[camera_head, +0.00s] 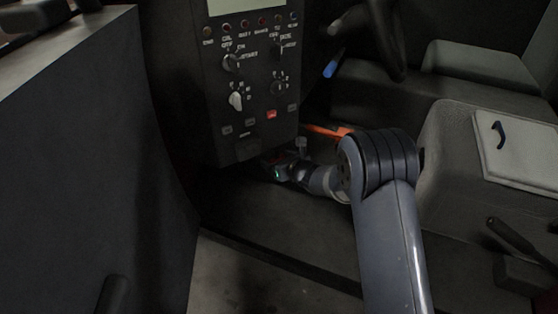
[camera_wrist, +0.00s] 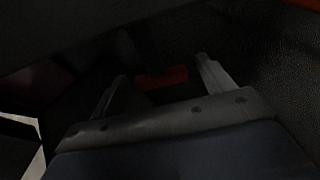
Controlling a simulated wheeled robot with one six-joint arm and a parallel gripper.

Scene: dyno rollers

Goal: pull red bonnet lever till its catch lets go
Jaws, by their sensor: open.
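A small dull red bar, which looks like the red bonnet lever (camera_wrist: 162,78), shows in the wrist view in the dark gap between my finger tips. It lies nearer the right finger. I cannot tell how deep it sits between the fingers or whether either one touches it. My gripper (camera_wrist: 163,68) is open, with its two fingers spread. In the head view my gripper (camera_head: 281,168) is low, just under the bottom edge of the control panel. The red lever cannot be made out there.
The dark control panel (camera_head: 250,90) with knobs hangs just above my gripper. An orange-red bar (camera_head: 326,130) is right of the panel, behind my arm. A seat (camera_head: 455,150) with a pale lid is at right. A dark wall (camera_head: 90,160) fills the left. Floor shows below.

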